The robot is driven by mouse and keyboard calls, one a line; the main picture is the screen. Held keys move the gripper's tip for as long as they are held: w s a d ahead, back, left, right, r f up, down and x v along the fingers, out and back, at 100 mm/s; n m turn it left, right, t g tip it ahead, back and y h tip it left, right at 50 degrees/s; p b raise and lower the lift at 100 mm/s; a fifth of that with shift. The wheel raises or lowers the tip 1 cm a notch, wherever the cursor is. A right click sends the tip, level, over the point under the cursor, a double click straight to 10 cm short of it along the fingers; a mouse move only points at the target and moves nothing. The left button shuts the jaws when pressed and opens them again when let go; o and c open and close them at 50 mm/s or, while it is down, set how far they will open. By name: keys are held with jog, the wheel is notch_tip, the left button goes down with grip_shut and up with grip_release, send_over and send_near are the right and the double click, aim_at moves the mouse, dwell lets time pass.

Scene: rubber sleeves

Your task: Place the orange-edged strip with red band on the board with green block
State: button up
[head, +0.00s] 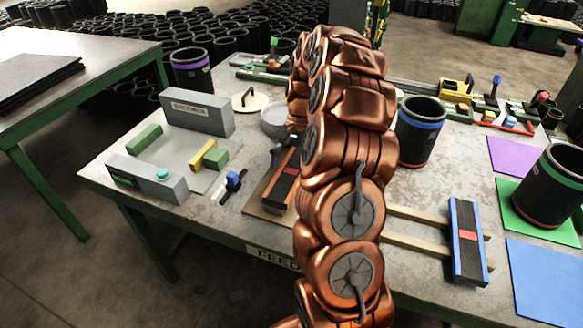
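A dark strip with orange edges and a red band (290,171) lies over a tan board (262,206) near the table's front edge, left of my arm. My gripper (284,148) is at the strip's far end. It is mostly hidden behind my copper arm, so its fingers and any contact with the strip cannot be made out. To the left, a grey board (185,165) carries a green block (216,158) beside a yellow block (203,153). A longer green block (145,138) lies near its left side.
A blue-edged strip with a red band (467,238) lies across two wooden rails at right. A small blue-and-black tool (232,184) lies between the grey board and tan board. Black sleeves (420,130) stand on the table. A grey wall (198,112) backs the grey board.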

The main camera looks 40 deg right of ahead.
aim_at(296, 163)
jog(key=b+v, duration=0.1)
jog(key=v, duration=0.8)
jog(key=shift+p+v, duration=0.75)
jog(key=shift+v, duration=0.9)
jog(key=s+a+r+n+h, duration=0.15)
jog(key=s+a+n, duration=0.3)
jog(key=a, duration=0.55)
jog(key=s+a+r+n, duration=0.3)
jog(key=s+a, duration=0.3)
jog(key=a, duration=0.4)
jog(key=s+a+f+n+h, duration=0.1)
jog(key=s+a+f+n, duration=0.1)
jog(key=s, duration=0.7)
jog(key=s+a+f+n+h, duration=0.1)
jog(key=s+a+f, duration=0.3)
jog(key=s, duration=0.6)
jog(key=shift+s+a+f+n, duration=0.3)
jog(key=shift+f+n, duration=0.2)
jog(key=shift+n, duration=0.25)
